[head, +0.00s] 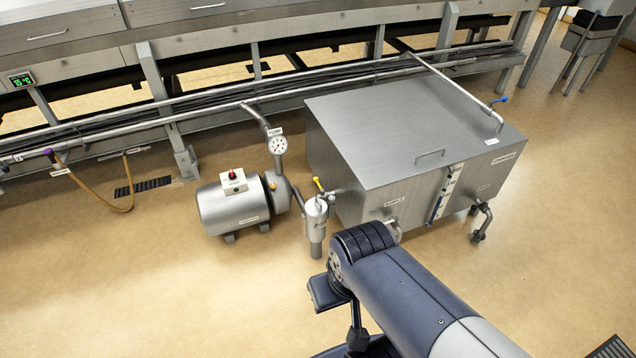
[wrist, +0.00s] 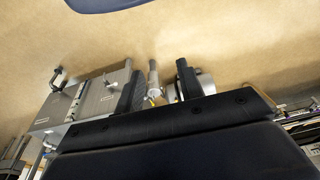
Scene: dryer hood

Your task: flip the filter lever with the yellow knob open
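The filter (head: 316,222) is a small upright metal canister on the floor side of the pump, left of the big steel tank. Its lever with the yellow knob (head: 317,182) sticks up and to the left at the filter's top. In the wrist view, the filter (wrist: 154,77) shows between my fingers but farther away, with a small yellow spot low on it. My gripper (wrist: 161,84) is open and empty, its two dark fingers apart. In the head view my arm is in the foreground, and I cannot make out the fingertips there.
A big steel tank (head: 400,130) stands right of the filter, with a blue-handled valve (head: 498,100) on its pipe. A pump (head: 232,205) and a gauge (head: 278,145) stand to the left. Pipes run behind. Open floor (head: 190,300) lies in front.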

